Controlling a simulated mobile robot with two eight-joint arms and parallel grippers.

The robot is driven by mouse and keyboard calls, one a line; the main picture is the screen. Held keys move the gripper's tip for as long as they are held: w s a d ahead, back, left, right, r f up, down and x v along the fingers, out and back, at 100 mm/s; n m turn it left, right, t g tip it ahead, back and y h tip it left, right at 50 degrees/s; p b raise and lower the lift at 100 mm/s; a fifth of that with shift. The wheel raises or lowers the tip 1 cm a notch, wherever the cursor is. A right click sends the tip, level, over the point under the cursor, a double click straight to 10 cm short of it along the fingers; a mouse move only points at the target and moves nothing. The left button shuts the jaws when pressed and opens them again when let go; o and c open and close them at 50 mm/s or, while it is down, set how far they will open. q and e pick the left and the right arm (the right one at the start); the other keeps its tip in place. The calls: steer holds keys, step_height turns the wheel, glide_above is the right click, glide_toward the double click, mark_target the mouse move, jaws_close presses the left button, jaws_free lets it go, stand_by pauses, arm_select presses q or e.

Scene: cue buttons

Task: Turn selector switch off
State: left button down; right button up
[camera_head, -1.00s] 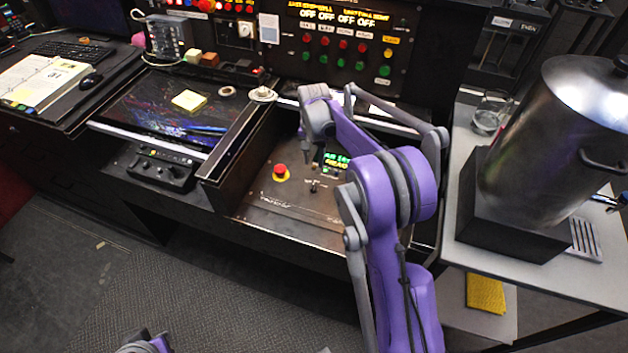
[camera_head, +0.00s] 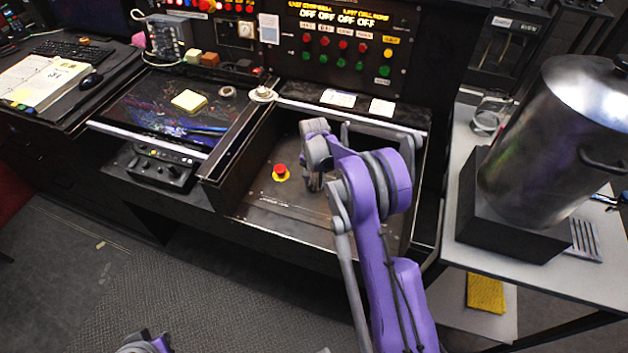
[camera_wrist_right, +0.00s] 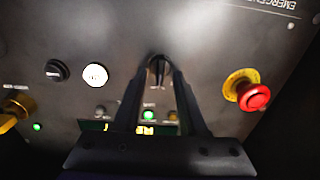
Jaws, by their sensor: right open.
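In the right wrist view a black selector knob (camera_wrist_right: 160,66) on the dark metal panel lies between the tips of my right gripper (camera_wrist_right: 163,76). The fingers are open, one on each side of it; I cannot tell whether they touch it. In the head view my right gripper (camera_head: 314,182) is over the recessed panel (camera_head: 285,212) and hides the switch there. A piece of my left arm shows at the bottom edge; its gripper cannot be made out.
A red emergency button (camera_head: 280,172) on a yellow ring sits left of the gripper; it also shows in the wrist view (camera_wrist_right: 254,97). Another black knob (camera_wrist_right: 57,70) and a white button (camera_wrist_right: 95,74) share the panel. A raised wall (camera_head: 232,158) borders the recess on the left.

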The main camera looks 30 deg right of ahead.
jaws_close()
stand_by(0.4)
steer(key=shift+n+b, duration=0.65)
steer(key=shift+n, duration=0.35)
steer(key=shift+f+n+b, duration=0.1)
steer(key=shift+n+b, duration=0.55)
steer(key=shift+n, duration=0.55)
steer(key=shift+w+a+n+b, duration=0.15)
steer(key=shift+n+b, duration=0.7)
steer(key=shift+n, duration=1.45)
